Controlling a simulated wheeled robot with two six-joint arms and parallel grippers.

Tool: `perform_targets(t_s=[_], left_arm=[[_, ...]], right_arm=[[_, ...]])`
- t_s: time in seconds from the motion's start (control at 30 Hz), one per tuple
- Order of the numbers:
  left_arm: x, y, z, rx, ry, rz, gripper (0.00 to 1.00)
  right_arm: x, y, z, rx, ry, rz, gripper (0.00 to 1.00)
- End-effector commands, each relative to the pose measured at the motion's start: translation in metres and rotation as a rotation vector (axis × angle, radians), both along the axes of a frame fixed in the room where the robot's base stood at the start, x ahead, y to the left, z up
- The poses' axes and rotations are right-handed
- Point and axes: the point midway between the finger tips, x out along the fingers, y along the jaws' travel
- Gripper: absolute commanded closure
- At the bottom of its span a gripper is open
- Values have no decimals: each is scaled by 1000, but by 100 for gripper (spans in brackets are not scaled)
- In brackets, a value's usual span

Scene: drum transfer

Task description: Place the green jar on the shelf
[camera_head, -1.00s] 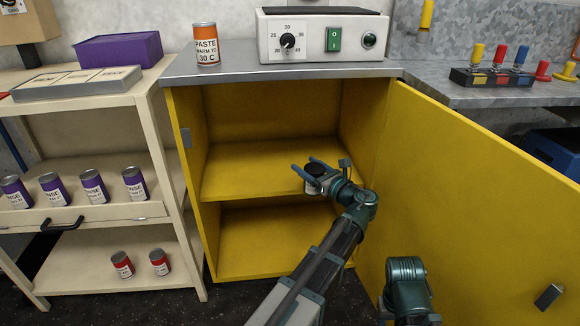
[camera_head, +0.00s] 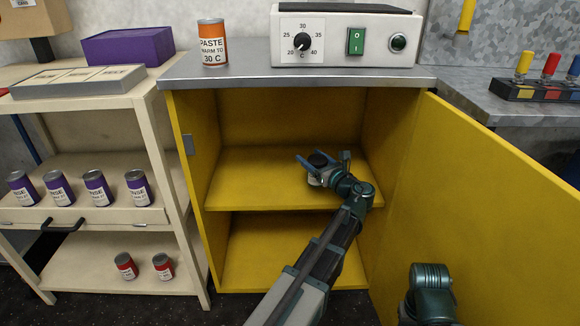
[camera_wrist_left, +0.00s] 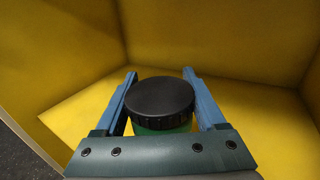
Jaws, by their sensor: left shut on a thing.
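The green jar (camera_wrist_left: 165,124) with a black lid is between the fingers of my left gripper (camera_wrist_left: 162,95) in the left wrist view; only a strip of its green body shows. In the head view my left gripper (camera_head: 320,167) is shut on the jar, whose dark lid (camera_head: 318,159) shows. It is inside the open yellow cabinet, over the front part of the middle shelf (camera_head: 245,180). I cannot tell whether the jar's base touches the shelf. The right gripper is not in view; part of my right arm shows at the bottom right.
The yellow cabinet door (camera_head: 490,200) stands open on the right. The middle shelf is otherwise empty, with free room to the left and behind. A grey top (camera_head: 250,76) carries an orange paste can (camera_head: 212,44) and a control box (camera_head: 345,38). A beige rack (camera_head: 168,150) with several cans stands left.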

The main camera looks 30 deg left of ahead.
Motion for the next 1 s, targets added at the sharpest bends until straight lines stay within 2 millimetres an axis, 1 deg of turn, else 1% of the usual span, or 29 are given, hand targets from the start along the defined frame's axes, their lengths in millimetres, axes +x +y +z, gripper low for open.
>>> perform_targets(t_s=[0.03, 0.13, 0.2, 0.33, 0.5, 0.67, 0.77, 1.0], left_arm=[[0, 15, -2, 0, 0, 4, 90], [1, 40, -5, 0, 0, 5, 90], [2, 54, -6, 0, 0, 4, 90], [3, 73, -7, 0, 0, 2, 90], [3, 82, -8, 0, 0, -1, 90], [3, 82, -9, 0, 0, -1, 90], [3, 82, -17, 0, 0, -1, 90], [3, 81, -44, 0, 0, -1, 90]], right_arm=[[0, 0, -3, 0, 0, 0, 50], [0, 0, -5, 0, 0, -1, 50], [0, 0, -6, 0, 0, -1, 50], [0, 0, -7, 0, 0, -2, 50], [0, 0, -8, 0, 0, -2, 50], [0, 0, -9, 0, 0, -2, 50], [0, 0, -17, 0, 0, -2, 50], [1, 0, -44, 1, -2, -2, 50]])
